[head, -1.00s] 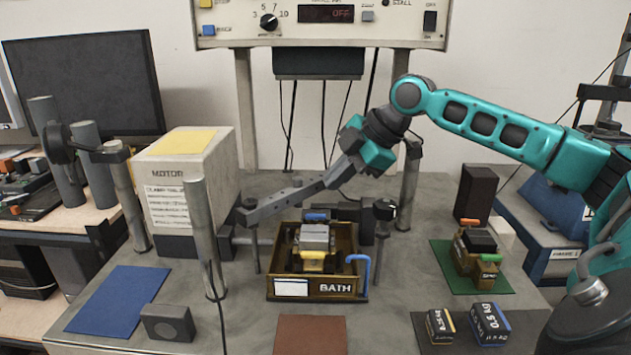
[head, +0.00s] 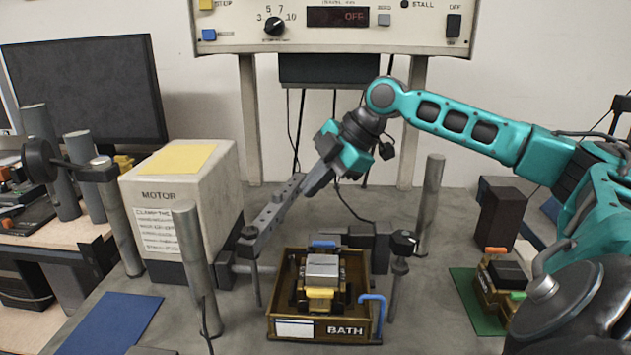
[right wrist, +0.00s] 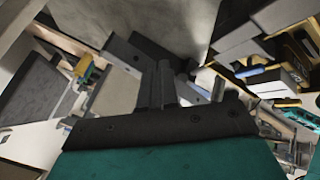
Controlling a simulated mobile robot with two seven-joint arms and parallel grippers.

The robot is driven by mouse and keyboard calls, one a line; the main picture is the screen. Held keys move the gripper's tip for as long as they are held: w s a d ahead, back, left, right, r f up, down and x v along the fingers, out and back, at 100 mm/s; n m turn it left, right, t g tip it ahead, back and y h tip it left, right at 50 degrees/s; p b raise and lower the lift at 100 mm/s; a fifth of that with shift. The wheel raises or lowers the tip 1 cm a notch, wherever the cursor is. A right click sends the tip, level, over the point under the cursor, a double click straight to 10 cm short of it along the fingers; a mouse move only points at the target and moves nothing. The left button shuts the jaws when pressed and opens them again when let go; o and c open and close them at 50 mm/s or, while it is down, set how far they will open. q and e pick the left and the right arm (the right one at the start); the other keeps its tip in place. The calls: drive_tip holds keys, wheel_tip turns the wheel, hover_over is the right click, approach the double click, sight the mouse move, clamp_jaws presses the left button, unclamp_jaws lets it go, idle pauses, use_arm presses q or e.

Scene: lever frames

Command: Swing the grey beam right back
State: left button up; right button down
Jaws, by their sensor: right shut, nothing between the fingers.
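The grey beam (head: 275,212) shows in the head view as a bar with holes. It runs from its post beside the motor box, at lower left, up and back to the right. My right gripper (head: 308,192) is shut and empty at the beam's far end, on its right side. Its fingers look to be touching the beam or very close to it. In the right wrist view my right gripper's fingers (right wrist: 167,88) stand close together; I cannot surely pick out the beam there. My left gripper is not in view.
The motor box (head: 185,195) stands left of the beam. The bath tray (head: 345,331), with a block (head: 322,268) in it, sits in front and right. Upright metal posts (head: 197,260) (head: 430,200) flank the area. A control panel (head: 340,30) is above. Bench surface behind the beam looks clear.

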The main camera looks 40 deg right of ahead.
drive_tip(key=shift+w, duration=0.1)
idle(0.5)
drive_tip(key=b+v, duration=0.2)
drive_tip(key=v, duration=1.1)
drive_tip(key=shift+b, duration=0.35)
